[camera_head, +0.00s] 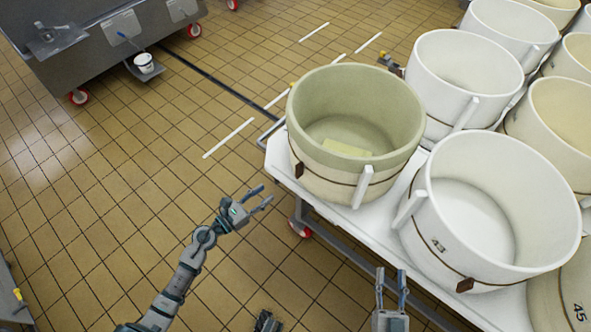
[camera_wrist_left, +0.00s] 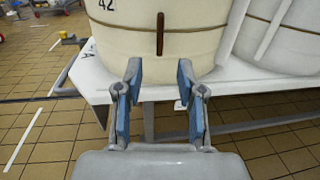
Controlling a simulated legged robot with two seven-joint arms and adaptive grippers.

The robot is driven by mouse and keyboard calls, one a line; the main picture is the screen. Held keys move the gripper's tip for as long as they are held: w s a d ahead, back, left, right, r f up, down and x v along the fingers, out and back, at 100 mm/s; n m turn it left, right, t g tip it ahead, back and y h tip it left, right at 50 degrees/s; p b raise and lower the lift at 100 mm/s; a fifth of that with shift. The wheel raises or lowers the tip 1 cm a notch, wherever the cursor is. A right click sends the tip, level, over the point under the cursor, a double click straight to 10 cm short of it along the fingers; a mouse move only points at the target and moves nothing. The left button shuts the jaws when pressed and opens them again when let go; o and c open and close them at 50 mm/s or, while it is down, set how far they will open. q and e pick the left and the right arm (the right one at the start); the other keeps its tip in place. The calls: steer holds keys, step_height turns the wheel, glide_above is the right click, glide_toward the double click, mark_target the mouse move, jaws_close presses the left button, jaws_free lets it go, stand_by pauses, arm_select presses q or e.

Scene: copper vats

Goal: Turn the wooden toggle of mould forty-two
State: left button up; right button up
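Mould forty-two (camera_head: 320,160) is a beige round tub at the near left end of the white table; its number shows in the left wrist view (camera_wrist_left: 106,5). The brown wooden toggle (camera_head: 298,169) sits on the dark band around its side. In the left wrist view the toggle (camera_wrist_left: 160,34) stands upright. My left gripper (camera_head: 262,195) is open and empty, left of and below the toggle in the head view. In its wrist view the fingers (camera_wrist_left: 158,72) are spread below the toggle, apart from it. My right gripper (camera_head: 391,272) is open and empty by the table's near edge.
Mould forty-three (camera_head: 440,230) stands to the right, with several more white tubs behind and beside it. A white upright bar (camera_head: 362,187) is on mould forty-two's side. The table edge (camera_head: 283,170) lies close to my left gripper.

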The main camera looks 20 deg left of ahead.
arm_select(q)
glide_toward(296, 170)
steer(key=w, duration=0.2)
steer(key=x, duration=0.5)
steer(key=d+x, duration=0.1)
steer(key=x, duration=0.2)
steer(key=shift+s+f, duration=0.2)
steer(key=shift+w+d, duration=0.1)
steer(key=shift+w, duration=0.25)
arm_select(e)
steer(key=shift+s+a+r+t, duration=0.1)
steer(key=shift+a+r+t, duration=0.05)
steer(key=shift+r+t, duration=0.2)
steer(key=shift+a+r, duration=0.1)
steer(key=shift+a, duration=0.05)
arm_select(q)
steer(key=c, duration=0.5)
jaws_close()
